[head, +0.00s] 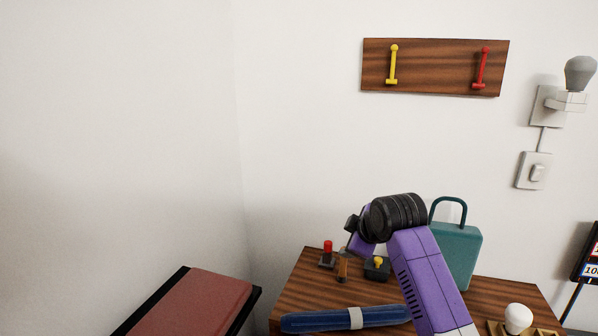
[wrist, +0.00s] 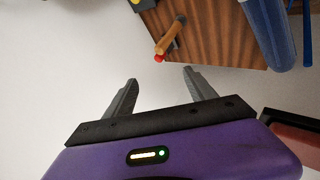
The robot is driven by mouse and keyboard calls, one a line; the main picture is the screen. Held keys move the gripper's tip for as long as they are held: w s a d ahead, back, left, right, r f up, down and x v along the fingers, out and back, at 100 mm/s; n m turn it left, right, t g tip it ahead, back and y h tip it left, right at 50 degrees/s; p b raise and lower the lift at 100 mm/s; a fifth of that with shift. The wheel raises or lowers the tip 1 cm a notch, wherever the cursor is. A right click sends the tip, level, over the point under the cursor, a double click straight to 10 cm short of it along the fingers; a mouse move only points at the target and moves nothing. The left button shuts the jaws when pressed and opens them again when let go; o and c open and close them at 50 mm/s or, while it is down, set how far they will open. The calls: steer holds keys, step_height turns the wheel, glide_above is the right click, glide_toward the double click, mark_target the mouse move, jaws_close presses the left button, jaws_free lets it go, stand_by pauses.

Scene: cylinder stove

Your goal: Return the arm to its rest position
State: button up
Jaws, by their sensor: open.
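My arm (head: 430,283) is purple with a black ribbed joint and reaches up over the wooden table in the head view. Its wrist end bends to the left above the small things on the table. My gripper (wrist: 160,76) shows in the wrist view with its two grey fingers spread apart. Nothing is between the fingers. In the head view the fingers cannot be made out clearly. Past the fingertips in the wrist view are a wooden stick-like piece (wrist: 167,42) with a red tip near it and white wall.
The wooden table (head: 305,283) holds a red-knobbed lever (head: 327,252), a black box with a yellow knob (head: 378,268), a blue roll (head: 310,322), a teal padlock-shaped case (head: 461,250) and a white knob (head: 518,317). A red-topped surface (head: 195,305) stands left. A hook board (head: 435,68) hangs above.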

steer(key=s+f+m+t, duration=0.4)
steer(key=s+m, duration=0.1)
steer(key=s, duration=0.4)
steer(key=s+f+m+t, duration=0.4)
steer(key=s+f, duration=0.1)
steer(key=s, duration=0.5)
steer(key=s+d+m+g+h, duration=0.1)
steer(key=s+d+m, duration=0.1)
steer(key=s, duration=1.9)
steer(key=s+d+m+g+p, duration=0.1)
steer(key=s+d, duration=0.3)
steer(key=s, duration=1.8)
steer(key=shift+d+f+m+h, duration=0.3)
steer(key=shift+m+h, duration=0.1)
steer(key=shift+m, duration=0.2)
steer(key=shift+s, duration=0.1)
